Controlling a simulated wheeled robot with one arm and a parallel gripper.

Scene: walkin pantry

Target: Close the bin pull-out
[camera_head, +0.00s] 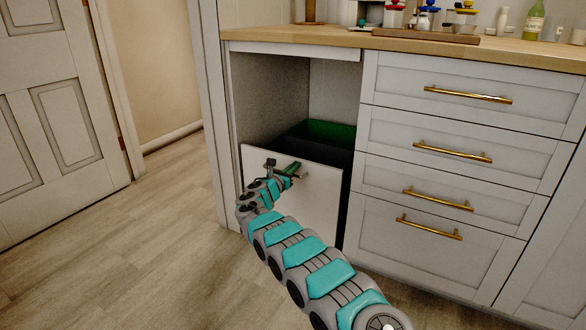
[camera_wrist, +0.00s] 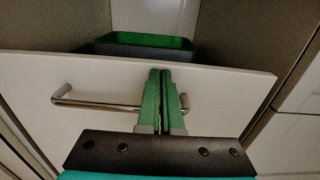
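The bin pull-out has a plain white front panel (camera_head: 318,208) low in the open cabinet bay, left of the drawers. A dark bin with a green inside (camera_head: 322,135) shows behind its top edge. A dark gap shows along the panel's right side; how far it stands out is hard to judge. The panel also fills the wrist view (camera_wrist: 230,85), with a silver bar handle (camera_wrist: 85,103) across it. My gripper (camera_head: 292,168) is at the upper part of the panel. In the wrist view its green fingers (camera_wrist: 160,73) are together in front of the handle; I see nothing held between them.
White drawers (camera_head: 440,140) with brass handles stand shut to the right. A wooden countertop (camera_head: 330,38) above carries jars and a bottle (camera_head: 535,22). A white door (camera_head: 55,110) is at the left. The wood floor (camera_head: 120,250) between is clear.

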